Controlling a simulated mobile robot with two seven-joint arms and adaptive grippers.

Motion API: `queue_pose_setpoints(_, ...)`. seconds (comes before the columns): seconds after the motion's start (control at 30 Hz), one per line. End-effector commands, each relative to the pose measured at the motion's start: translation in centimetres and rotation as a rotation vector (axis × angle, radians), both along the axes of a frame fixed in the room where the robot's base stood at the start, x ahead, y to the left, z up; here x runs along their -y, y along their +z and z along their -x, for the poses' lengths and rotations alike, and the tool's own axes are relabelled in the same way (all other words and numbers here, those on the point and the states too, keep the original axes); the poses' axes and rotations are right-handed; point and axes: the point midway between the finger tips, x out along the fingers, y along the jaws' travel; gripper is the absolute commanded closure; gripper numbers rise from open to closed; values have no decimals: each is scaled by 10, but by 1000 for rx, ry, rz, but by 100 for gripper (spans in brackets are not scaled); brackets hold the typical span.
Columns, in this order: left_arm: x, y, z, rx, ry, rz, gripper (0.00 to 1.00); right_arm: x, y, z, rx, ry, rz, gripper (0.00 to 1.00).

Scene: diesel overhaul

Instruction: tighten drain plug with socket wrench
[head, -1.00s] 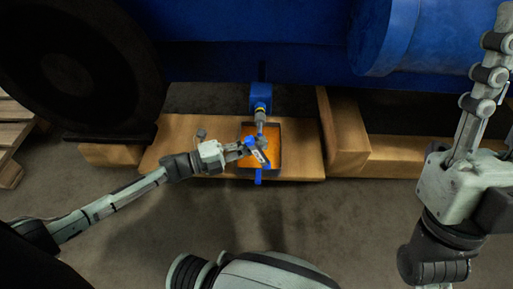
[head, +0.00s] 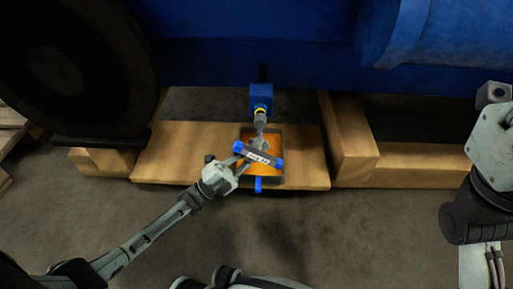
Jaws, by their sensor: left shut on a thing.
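The socket wrench has a dark handle with a white label and blue ends (head: 259,154). Its grey socket (head: 261,117) points up at a yellow ring (head: 260,107) under a blue block (head: 261,93) on the engine. The drain plug itself cannot be made out; the socket end covers that spot. My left gripper (head: 238,164) is shut on the wrench handle near its left end. The handle lies nearly crosswise, sloping down to the right. My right gripper (head: 491,105) is partly cut off at the right edge, away from the wrench; its fingertips are not clearly visible.
Wooden blocks (head: 350,140) stand to the right, and a large black wheel (head: 70,75) is at the left. The floor in front is clear.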

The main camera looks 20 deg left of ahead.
Motion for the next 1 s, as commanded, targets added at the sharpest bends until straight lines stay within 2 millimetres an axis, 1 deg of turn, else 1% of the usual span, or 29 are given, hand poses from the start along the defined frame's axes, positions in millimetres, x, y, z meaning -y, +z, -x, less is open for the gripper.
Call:
queue_pose_setpoints(0.3, 1, 0, -2, 65, 3, 221, 100, 0, 0, 0, -1, 0, -1, 68)
queue_pose_setpoints(0.43, 0, -1, -1, 82, 2, 282, 100, 0, 0, 0, -1, 0, -1, 68)
queue_pose_setpoints(0.83, 0, -1, -1, 91, 0, 304, 100, 0, 0, 0, -1, 0, -1, 68)
queue_pose_setpoints(1.0, -2, -1, -6, 91, 0, 304, 100, 0, 0, 0, -1, 0, -1, 68)
